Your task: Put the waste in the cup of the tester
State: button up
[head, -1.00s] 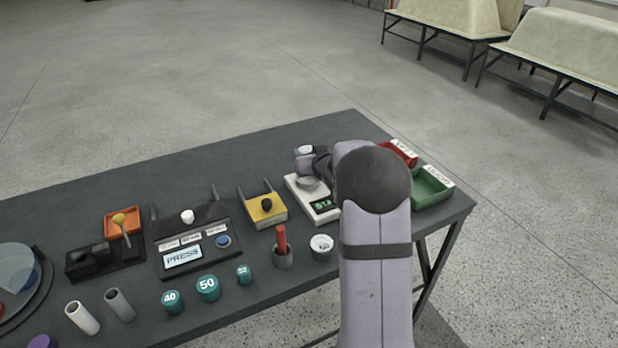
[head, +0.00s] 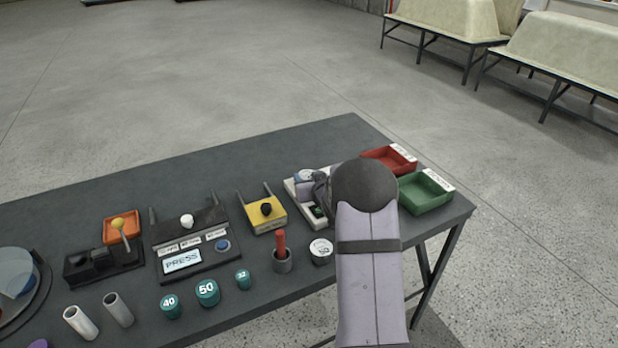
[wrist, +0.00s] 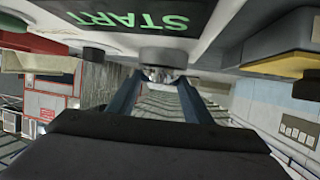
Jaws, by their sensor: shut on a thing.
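The tester is a white box (head: 322,221) with a green-on-black display, right of centre on the table. My arm covers much of it in the head view. In the wrist view its START display (wrist: 130,16) fills the top, upside down. A grey round piece (wrist: 163,55) sits just under the tester's edge there, near my fingertips. My gripper (wrist: 167,78) is shut on a small grey thing (wrist: 164,73); its shape is unclear, and I cannot tell whether it touches the tester. The tester's cup and the waste cannot be clearly made out.
A red tray (head: 389,166) and a green tray (head: 427,207) lie right of my arm. A yellow block (head: 265,227) with a black knob stands left of the tester. A white-topped pot (head: 321,246) and a holder with a red stick (head: 281,240) stand in front.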

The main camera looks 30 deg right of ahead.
jog(key=shift+f, duration=0.15)
jog(key=o, duration=1.2)
jog(key=b+v, duration=0.1)
jog(key=v, duration=1.1)
jog(key=shift+r, duration=0.25)
jog(key=shift+a, duration=0.1)
